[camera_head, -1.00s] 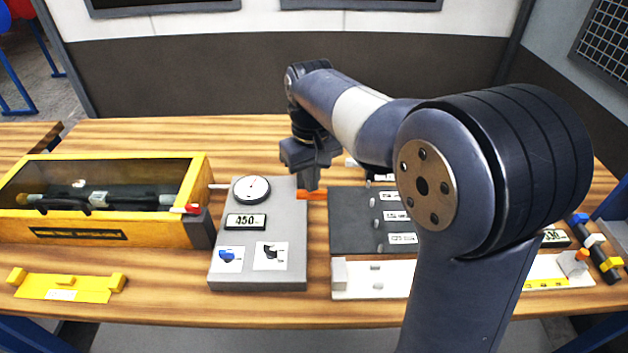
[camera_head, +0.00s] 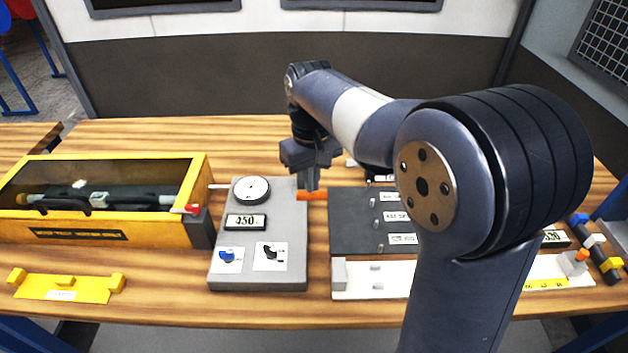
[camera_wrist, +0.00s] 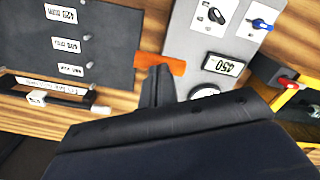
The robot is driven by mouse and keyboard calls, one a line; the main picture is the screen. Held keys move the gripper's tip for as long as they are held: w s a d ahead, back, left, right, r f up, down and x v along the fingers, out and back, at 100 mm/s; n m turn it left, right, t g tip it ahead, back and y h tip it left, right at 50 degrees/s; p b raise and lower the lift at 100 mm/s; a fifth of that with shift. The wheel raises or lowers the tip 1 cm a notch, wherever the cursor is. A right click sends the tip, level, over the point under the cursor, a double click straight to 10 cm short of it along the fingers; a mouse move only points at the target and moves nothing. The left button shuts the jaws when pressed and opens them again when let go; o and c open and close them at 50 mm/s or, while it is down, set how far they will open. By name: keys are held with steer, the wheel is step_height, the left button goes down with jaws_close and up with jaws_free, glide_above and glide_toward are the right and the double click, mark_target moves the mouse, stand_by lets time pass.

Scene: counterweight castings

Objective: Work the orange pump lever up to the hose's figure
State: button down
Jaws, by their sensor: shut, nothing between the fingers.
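The orange pump lever (camera_head: 312,195) sticks out from the right side of the grey pump box (camera_head: 230,274), near its far end. In the wrist view the lever (camera_wrist: 160,63) lies just ahead of my fingertips. My gripper (camera_head: 311,187) is shut and empty, pointing down at the lever; I cannot tell whether it touches. In the wrist view the gripper (camera_wrist: 158,72) partly hides the dial. The pump box carries a round white dial gauge (camera_head: 251,190) and a display (camera_head: 246,222) that appears to read 450. A thin hose (camera_head: 219,186) runs left from the box to the yellow case.
A yellow case with a clear lid (camera_head: 120,238) stands left of the pump. A dark board (camera_head: 350,240) with labelled pegs lies to the right, close to the lever. A yellow bracket (camera_head: 62,290) lies front left. My arm hides much of the right side.

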steer(key=shift+f, duration=0.1)
stand_by(0.4)
steer(key=shift+f+b, duration=2.05)
steer(key=shift+f, duration=1.2)
steer(key=shift+r, duration=0.15)
steer(key=shift+r+p, duration=4.4)
steer(key=shift+r, duration=0.3)
steer(key=shift+s, duration=0.1)
